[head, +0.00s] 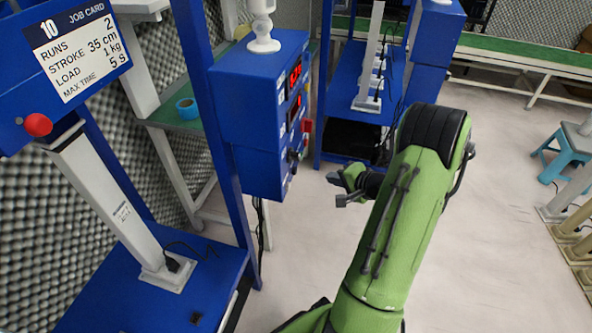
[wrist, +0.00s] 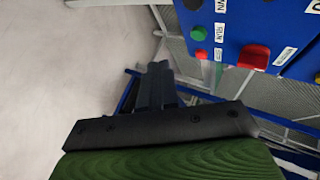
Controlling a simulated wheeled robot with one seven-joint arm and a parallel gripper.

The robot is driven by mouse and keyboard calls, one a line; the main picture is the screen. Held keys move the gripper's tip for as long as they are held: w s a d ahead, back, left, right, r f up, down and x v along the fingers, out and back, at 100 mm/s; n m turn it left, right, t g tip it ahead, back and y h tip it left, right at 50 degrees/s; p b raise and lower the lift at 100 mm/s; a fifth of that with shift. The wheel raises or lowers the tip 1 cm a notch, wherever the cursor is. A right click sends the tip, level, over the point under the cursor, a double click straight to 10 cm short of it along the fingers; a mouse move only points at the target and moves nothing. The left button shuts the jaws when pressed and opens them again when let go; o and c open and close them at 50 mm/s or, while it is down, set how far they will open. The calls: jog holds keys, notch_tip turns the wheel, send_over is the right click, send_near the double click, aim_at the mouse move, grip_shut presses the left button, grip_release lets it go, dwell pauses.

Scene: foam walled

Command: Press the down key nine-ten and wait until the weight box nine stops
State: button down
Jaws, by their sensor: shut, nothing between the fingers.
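My gripper (head: 341,191) is in front of the blue control box (head: 252,95), to its lower right in the head view, with a gap between them. In the wrist view my gripper's dark fingers (wrist: 158,72) are together and hold nothing. They are apart from the box face, which shows at the upper right. That face carries a small green button (wrist: 199,33), a larger red button (wrist: 254,57) and labels turned sideways. I cannot tell which control is the down key nine-ten. I cannot make out weight box nine.
A job card marked 10 (head: 76,47), a red knob (head: 38,125) and a white column (head: 108,205) stand at the left. A blue rack (head: 362,75) is behind. A blue stool (head: 568,150) is at the right. Pale floor (head: 490,210) around the arm is open.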

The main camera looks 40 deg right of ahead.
aim_at(295, 171)
jog(key=w+a, duration=0.4)
jog(key=w, duration=0.1)
jog(key=shift+w+p, duration=0.15)
jog(key=shift+p, duration=0.3)
jog(key=shift+w+a, duration=0.1)
jog(key=shift+a, duration=0.05)
dwell(1.5)
jog(key=shift+w+a, duration=0.15)
jog(key=shift+w, duration=0.1)
